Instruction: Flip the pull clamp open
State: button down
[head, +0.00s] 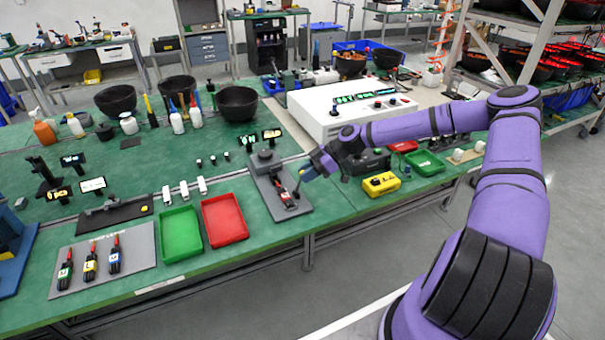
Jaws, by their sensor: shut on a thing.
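The pull clamp (286,196) is small, with red and dark parts, and sits on a grey base plate (303,207) on the green bench. A dark grey block with a round top (265,158) stands at the far end of the same plate. My gripper (299,184) reaches in from the right, low over the plate, and is shut on the clamp's handle. The fingertips are small here and partly cover the handle, so its exact angle is hard to tell.
Red (224,238) and green (181,256) trays lie left of the plate. A yellow device (381,184) lies to the right, near the bench edge. A large white instrument box (330,128) stands behind. Small black pegs (212,159) stand left of the plate.

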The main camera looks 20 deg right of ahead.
jog(key=shift+d+f+y, duration=0.35)
jog(key=shift+d+y, duration=0.15)
jog(key=shift+y, duration=0.4)
jog(key=c, duration=1.1)
grip_release()
jog(key=v, duration=1)
jog(key=shift+d, duration=0.45)
